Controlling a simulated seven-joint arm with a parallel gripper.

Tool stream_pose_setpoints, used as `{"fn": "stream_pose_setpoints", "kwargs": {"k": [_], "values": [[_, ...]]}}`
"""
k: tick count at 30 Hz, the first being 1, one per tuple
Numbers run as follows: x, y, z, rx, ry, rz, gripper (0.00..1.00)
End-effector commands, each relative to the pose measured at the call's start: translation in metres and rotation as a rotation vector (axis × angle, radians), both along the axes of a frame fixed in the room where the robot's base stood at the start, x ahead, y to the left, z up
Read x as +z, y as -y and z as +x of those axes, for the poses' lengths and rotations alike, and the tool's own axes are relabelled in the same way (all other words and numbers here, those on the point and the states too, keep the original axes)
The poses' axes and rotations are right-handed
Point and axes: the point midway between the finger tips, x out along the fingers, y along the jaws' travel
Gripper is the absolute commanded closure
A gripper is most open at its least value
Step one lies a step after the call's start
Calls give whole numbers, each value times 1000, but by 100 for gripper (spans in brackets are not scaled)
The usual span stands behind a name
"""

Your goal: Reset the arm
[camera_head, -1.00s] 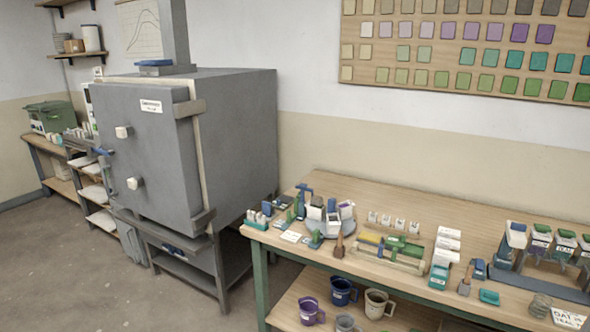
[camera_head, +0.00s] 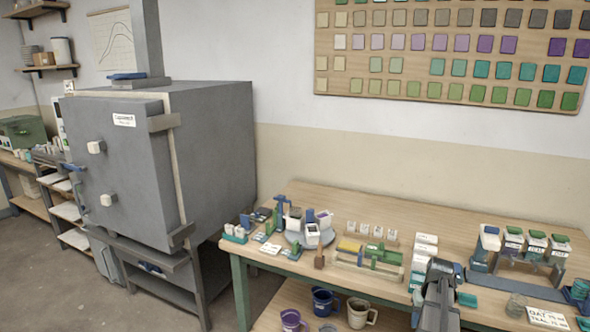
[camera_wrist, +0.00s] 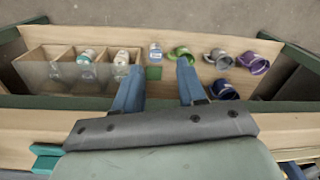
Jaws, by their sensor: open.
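My gripper (camera_wrist: 158,92) is open in the wrist view, with its two blue fingers apart and nothing between them. It points down past the front edge of the workbench (camera_wrist: 270,128). Below it are several mugs on the lower shelf, among them a green mug (camera_wrist: 180,54), a purple mug (camera_wrist: 252,62) and a blue mug (camera_wrist: 223,90). In the head view my grey arm shows at the front edge of the workbench (camera_head: 440,215), right of the white blocks; the fingertips cannot be made out there.
A wooden bin (camera_wrist: 50,57) with compartments holds several jars at left in the wrist view. In the head view a grey kiln (camera_head: 215,140) stands left of the bench. The bench's back strip is clear.

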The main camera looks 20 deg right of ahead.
Motion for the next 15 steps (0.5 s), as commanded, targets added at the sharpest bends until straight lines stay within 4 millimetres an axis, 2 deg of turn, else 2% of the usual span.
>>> {"fn": "stream_pose_setpoints", "kwargs": {"k": [1, 8, 15], "values": [[-18, -21, 4, 18, -15, 14, 60], [-87, -96, 14, 85, -81, 60, 60], [-152, -175, 7, 155, -158, 98, 60]]}}
